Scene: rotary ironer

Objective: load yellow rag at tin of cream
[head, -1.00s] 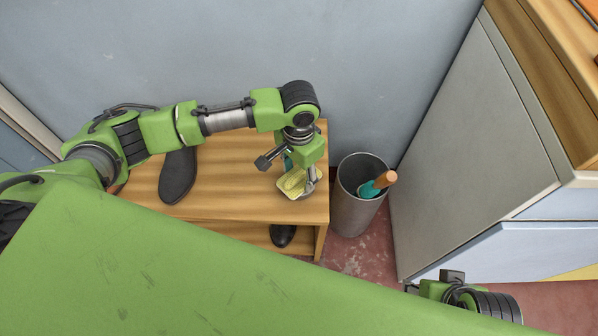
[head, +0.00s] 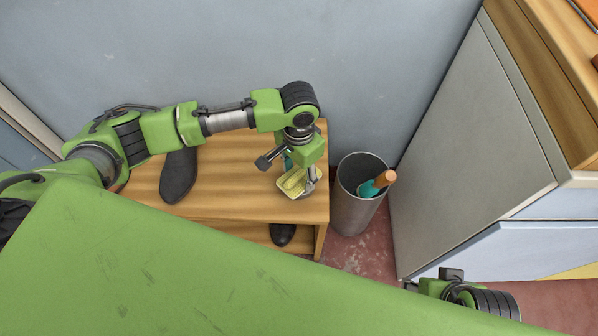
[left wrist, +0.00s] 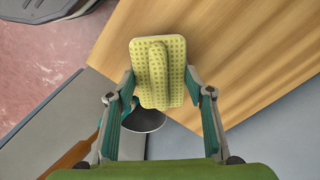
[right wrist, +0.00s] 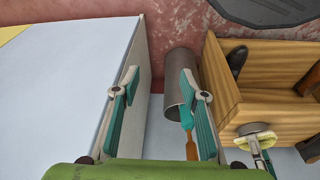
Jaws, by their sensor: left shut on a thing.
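The yellow rag (head: 293,182) is a dimpled pad with a raised ridge, at the right end of the wooden bench. My left gripper (head: 302,178) points down and is shut on the rag; in the left wrist view the rag (left wrist: 174,62) sits between the two fingertips (left wrist: 160,88). I cannot tell whether the two touch. My right gripper (right wrist: 158,82) is open and empty, away from the bench.
The wooden bench (head: 235,203) carries a dark shoe sole (head: 177,176) at left; a black shoe (head: 282,235) is on its lower shelf. A grey bin (head: 352,215) holding a teal, orange-handled thing (head: 378,184) stands right of it. A grey cabinet (head: 470,150) is further right.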

